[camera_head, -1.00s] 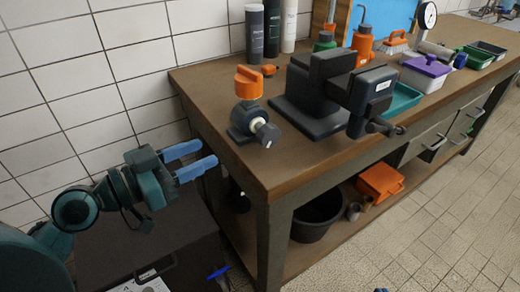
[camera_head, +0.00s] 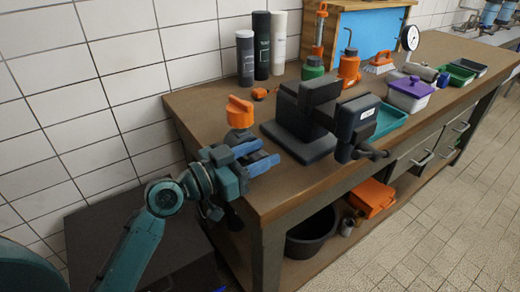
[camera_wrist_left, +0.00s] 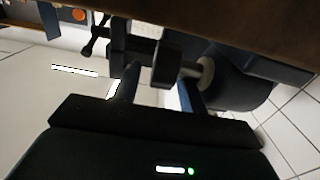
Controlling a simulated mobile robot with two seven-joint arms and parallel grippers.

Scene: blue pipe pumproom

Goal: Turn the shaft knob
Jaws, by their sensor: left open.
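The valve-like fitting stands on the near left end of the bench, with an orange cap (camera_head: 240,111) on top. Its shaft knob is hidden behind my left gripper (camera_head: 267,154) in the head view. In the left wrist view the dark knob (camera_wrist_left: 168,64) shows at the end of a shaft, with a pale collar (camera_wrist_left: 206,72) and the dark fitting body (camera_wrist_left: 238,88) behind it. My left gripper is open. Its fingers show on either side of the knob in the wrist view; I cannot tell whether they touch it. My right gripper is not in view.
A dark vise (camera_head: 308,115) stands close to the right of the fitting. Bottles (camera_head: 262,47) stand behind it, against the tiled wall. A purple-lidded box (camera_head: 411,92) and trays are farther along the bench (camera_head: 190,97). A black bucket (camera_head: 313,236) is on the lower shelf.

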